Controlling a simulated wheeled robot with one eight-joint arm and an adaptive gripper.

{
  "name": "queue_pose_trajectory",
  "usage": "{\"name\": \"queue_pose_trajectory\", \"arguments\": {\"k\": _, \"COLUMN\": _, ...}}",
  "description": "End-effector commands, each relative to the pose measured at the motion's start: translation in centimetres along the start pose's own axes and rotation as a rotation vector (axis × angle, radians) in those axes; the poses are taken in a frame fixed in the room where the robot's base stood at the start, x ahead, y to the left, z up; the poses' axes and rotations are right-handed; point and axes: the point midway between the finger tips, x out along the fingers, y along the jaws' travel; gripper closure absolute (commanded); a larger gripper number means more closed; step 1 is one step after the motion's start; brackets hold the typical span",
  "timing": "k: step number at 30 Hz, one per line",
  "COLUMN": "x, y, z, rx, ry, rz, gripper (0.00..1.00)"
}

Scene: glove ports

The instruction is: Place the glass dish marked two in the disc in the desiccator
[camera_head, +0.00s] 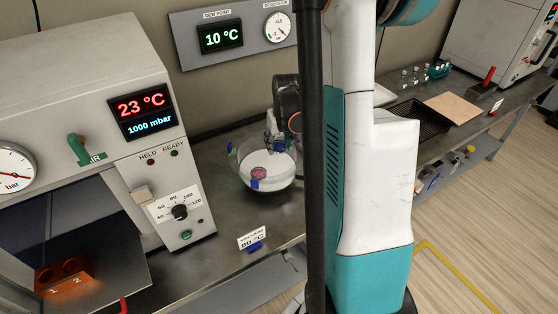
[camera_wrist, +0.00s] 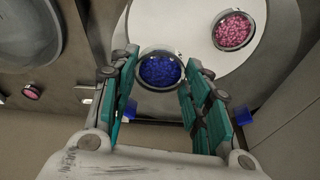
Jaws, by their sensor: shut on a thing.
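My gripper (camera_head: 274,142) reaches into the desiccator (camera_head: 241,172), a clear bowl with a white disc (camera_head: 283,163), on the bench. In the wrist view my gripper (camera_wrist: 160,76) is shut on a round glass dish of blue granules (camera_wrist: 160,70), held over the disc (camera_wrist: 190,20). I cannot read a number on this dish, and my fingers hide its sides. A second glass dish, with pink granules (camera_wrist: 234,30), is on the disc to its right; it also shows in the head view (camera_head: 258,173). In the head view the held dish is not clearly visible.
The oven (camera_head: 130,90) stands open at left, with an orange holder (camera_head: 62,276) marked 1 and 2 and its sockets look empty. Blue tabs (camera_wrist: 245,115) sit at the bowl's rim. A large grey round thing (camera_wrist: 35,40) lies beside the bowl. My arm blocks the bench's middle.

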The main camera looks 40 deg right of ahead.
Motion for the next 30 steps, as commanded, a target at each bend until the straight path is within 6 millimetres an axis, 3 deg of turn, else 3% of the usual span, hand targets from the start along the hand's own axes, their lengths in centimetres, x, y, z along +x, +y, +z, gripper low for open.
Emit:
{"name": "queue_pose_trajectory", "arguments": {"k": 1, "x": 1.0, "y": 0.0, "z": 0.2, "rx": 0.0, "ry": 0.0, "rz": 0.0, "gripper": 0.79}}
{"name": "queue_pose_trajectory", "arguments": {"k": 10, "x": 2.9, "y": 0.0, "z": 0.8, "rx": 0.0, "ry": 0.0, "rz": 0.0, "gripper": 0.79}}
{"name": "queue_pose_trajectory", "arguments": {"k": 17, "x": 6.0, "y": 0.0, "z": 1.6, "rx": 0.0, "ry": 0.0, "rz": 0.0, "gripper": 0.79}}
{"name": "queue_pose_trajectory", "arguments": {"k": 29, "x": 6.5, "y": 0.0, "z": 1.8, "rx": 0.0, "ry": 0.0, "rz": 0.0, "gripper": 0.79}}
{"name": "queue_pose_trajectory", "arguments": {"k": 30, "x": 6.4, "y": 0.0, "z": 1.8, "rx": 0.0, "ry": 0.0, "rz": 0.0, "gripper": 0.49}}
